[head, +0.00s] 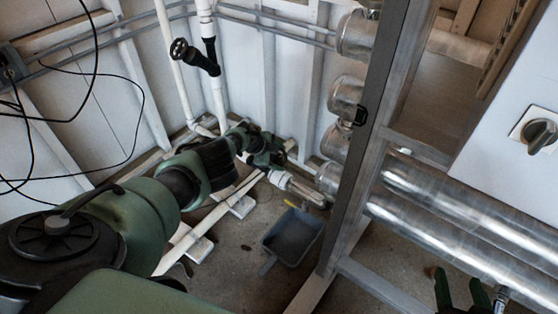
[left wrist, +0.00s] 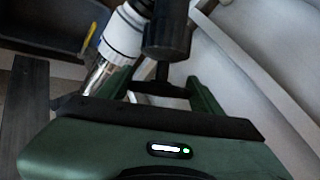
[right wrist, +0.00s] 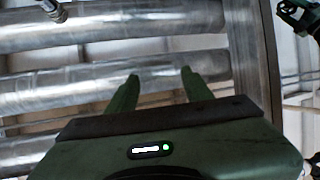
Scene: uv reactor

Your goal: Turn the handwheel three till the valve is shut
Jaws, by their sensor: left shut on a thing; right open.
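My left gripper (head: 265,150) is at the far end of my outstretched arm, low by the wall pipes. In the left wrist view its fingers (left wrist: 160,90) are shut on a dark handwheel (left wrist: 155,89), seen nearly edge-on. A black valve body (left wrist: 168,30) lies just beyond it, next to a white pipe fitting (left wrist: 122,35). The wheel's number and the valve's state cannot be read. My right gripper (right wrist: 160,78) is open and empty in front of shiny metal pipes.
A grey dustpan (head: 293,237) lies on the floor. A grey metal frame post (head: 362,150) stands right of the left arm's reach. Large metal pipes (head: 440,225) run at the right, below a white panel with a rotary switch (head: 538,131). Black cables (head: 95,70) hang at the left.

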